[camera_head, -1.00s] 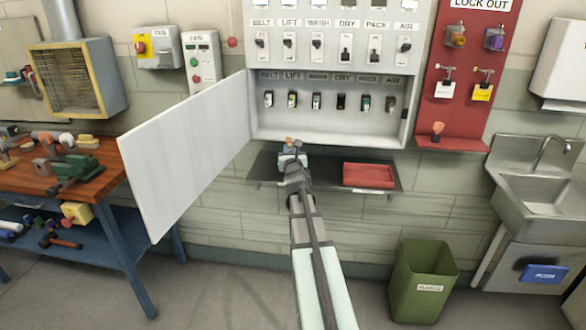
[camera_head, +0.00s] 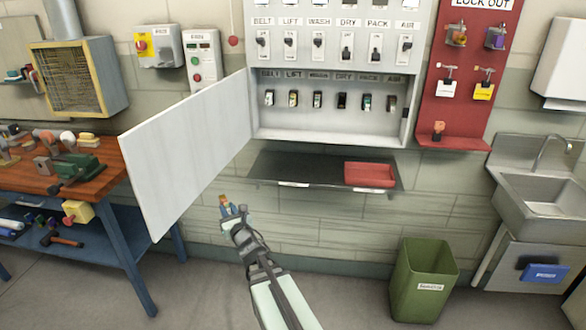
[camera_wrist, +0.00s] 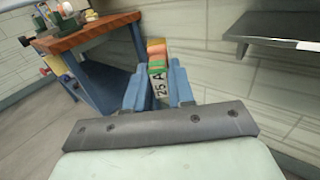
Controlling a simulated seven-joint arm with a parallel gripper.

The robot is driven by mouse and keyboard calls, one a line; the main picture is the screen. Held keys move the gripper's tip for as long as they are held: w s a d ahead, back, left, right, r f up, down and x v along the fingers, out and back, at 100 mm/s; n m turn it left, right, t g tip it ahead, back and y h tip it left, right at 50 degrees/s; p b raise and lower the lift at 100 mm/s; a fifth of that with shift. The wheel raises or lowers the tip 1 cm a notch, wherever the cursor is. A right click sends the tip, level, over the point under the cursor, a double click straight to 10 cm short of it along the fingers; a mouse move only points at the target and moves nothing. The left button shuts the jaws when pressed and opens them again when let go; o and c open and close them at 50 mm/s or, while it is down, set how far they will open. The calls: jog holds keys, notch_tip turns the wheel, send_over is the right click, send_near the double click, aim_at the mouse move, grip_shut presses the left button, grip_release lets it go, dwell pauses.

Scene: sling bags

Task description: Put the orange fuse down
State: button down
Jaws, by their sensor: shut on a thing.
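My gripper (camera_head: 228,208) is shut on the orange fuse, in the air in front of the wall, below and left of the dark shelf. In the wrist view the orange fuse (camera_wrist: 157,68) stands between the two blue fingers of my gripper (camera_wrist: 158,85). It has an orange top, a green band and a pale body marked "25 A". In the head view only its small orange end (camera_head: 224,200) shows; the fingers hide the rest.
The dark shelf (camera_head: 300,172) under the fuse cabinet (camera_head: 330,130) holds a red tray (camera_head: 370,174) at its right. The open white door (camera_head: 185,160) hangs to the left. A wooden bench (camera_head: 85,178) is at far left. A green bin (camera_head: 422,280) stands on the floor at right.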

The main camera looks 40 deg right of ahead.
aim_at(285, 178)
jog(key=w+d+r+m+h, duration=0.1)
jog(key=w+d+r+h, duration=0.15)
jog(key=d, duration=0.75)
jog(key=w+d+r+m+g+h, duration=0.1)
jog(key=w+d+r, duration=0.25)
jog(key=d, duration=0.55)
jog(key=w+d+r+m+h, duration=0.1)
jog(key=w+d+r, duration=0.25)
jog(key=d, duration=0.65)
jog(key=shift+s+d+f, duration=0.15)
jog(key=shift+f, duration=2.4)
jog(key=shift+s+d+f, duration=0.1)
jog(key=shift+d+f, duration=0.05)
jog(key=shift+f, duration=2.4)
jog(key=c, duration=1)
grip_release()
jog(key=shift+f, duration=0.15)
jog(key=shift+o, duration=0.2)
